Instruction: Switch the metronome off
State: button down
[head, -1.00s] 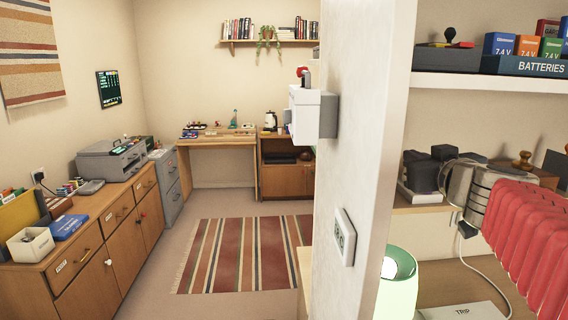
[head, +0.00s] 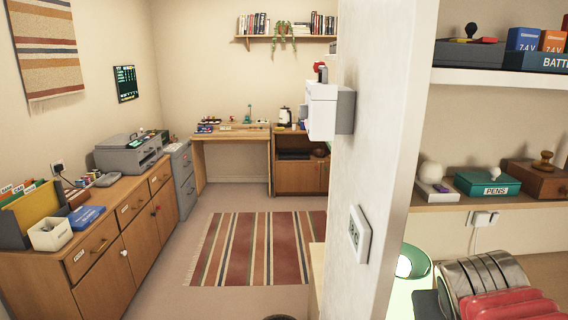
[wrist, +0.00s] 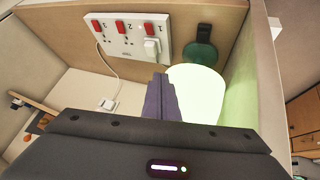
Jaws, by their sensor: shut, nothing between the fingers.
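I cannot make out a metronome in either view. My gripper (wrist: 161,97) shows in the wrist view with its dark fingers together and nothing between them. It points toward a white socket panel (wrist: 128,38) with three red switches numbered 1, 2 and 3. A white plug (wrist: 152,47) sits in the panel near number 1. In the head view only part of my arm shows at the lower right, and the fingers are hidden.
A glowing lamp (wrist: 196,92) stands right of my fingers; its green shade (head: 414,262) shows in the head view. A shelf holds a teal PENS box (head: 487,184). A white partition (head: 385,150) stands left of it. A striped rug (head: 258,248) lies on open floor.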

jog(key=s+a+f+n+y, duration=0.1)
jog(key=s+a+f+y, duration=0.1)
jog(key=a, duration=0.5)
jog(key=s+a+f+n+g+y, duration=0.1)
jog(key=s+a+f+y, duration=0.1)
jog(key=s+a, duration=0.3)
jog(key=shift+s+a, duration=0.15)
jog(key=shift+a, duration=0.9)
jog(key=shift+f, duration=0.1)
dwell(0.6)
